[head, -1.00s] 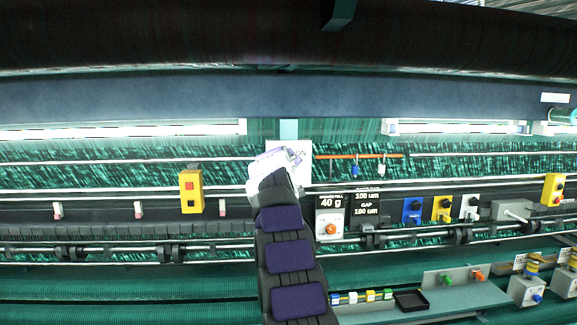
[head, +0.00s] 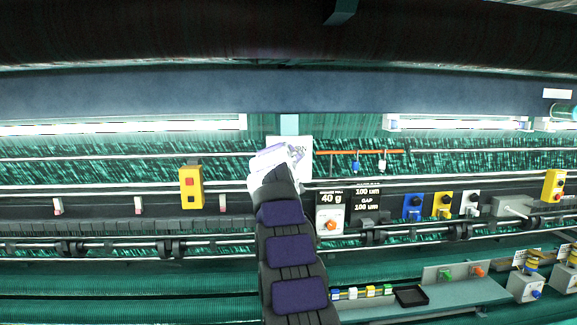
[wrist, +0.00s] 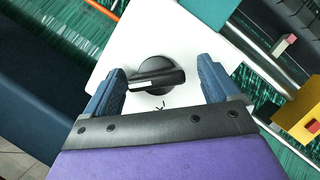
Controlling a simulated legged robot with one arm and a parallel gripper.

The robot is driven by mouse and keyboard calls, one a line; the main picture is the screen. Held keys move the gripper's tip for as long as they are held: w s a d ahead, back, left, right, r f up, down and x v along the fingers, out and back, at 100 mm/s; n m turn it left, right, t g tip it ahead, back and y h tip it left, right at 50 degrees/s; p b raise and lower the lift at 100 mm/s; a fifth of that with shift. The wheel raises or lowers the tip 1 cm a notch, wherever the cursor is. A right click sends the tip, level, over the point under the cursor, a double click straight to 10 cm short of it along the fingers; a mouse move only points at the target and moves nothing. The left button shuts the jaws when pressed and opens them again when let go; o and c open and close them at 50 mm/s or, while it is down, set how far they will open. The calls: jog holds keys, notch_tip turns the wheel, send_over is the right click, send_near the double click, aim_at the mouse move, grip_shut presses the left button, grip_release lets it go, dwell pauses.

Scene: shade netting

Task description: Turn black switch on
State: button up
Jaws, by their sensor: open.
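The black switch (wrist: 156,76) is a round rotary knob with a raised grip and a white mark on its left end. It sits on a white panel (wrist: 192,30) in the wrist view. My gripper (wrist: 162,88) is open, with one blue finger on each side of the knob; whether they touch it I cannot tell. In the head view my gripper (head: 278,165) is in front of the white panel (head: 303,150), and the knob is hidden behind it.
A yellow box with a red button (head: 191,188) is left of my arm. Right of it are an orange-knob box (head: 330,222), blue, yellow and white switches (head: 442,205), and a shelf (head: 455,294) with small blocks and a black tray (head: 411,296). Rails cross the netting.

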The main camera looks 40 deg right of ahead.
jog(key=shift+s+r, duration=0.1)
jog(key=shift+s, duration=0.1)
jog(key=b+v, duration=0.5)
jog(key=v, duration=1.2)
jog(key=shift+w, duration=0.15)
jog(key=s+a+f+g+y+b, duration=0.2)
jog(key=s+a+f+b, duration=0.25)
jog(key=f, duration=0.65)
jog(key=s+a+f+g+y+b, duration=0.1)
jog(key=s+a+f+y+b, duration=0.15)
jog(key=s+a+f, duration=0.6)
jog(key=s+a+f+g+y+b, duration=0.15)
jog(key=f+b, duration=0.25)
jog(key=f, duration=1)
jog(key=s+a+f+g+y+b, duration=0.1)
jog(key=s+a+f+g+b, duration=0.1)
jog(key=s+a+f, duration=0.3)
jog(key=s+a+f+g+y+b, duration=0.2)
jog(key=s+a+f, duration=0.4)
jog(key=s+f, duration=0.8)
jog(key=s+a+f+g+y+b, duration=0.2)
jog(key=s+a+f+b, duration=0.3)
jog(key=s+f, duration=0.4)
jog(key=shift+s+a+f+g, duration=0.2)
jog(key=shift+s+f+g, duration=0.2)
jog(key=shift+g, duration=0.25)
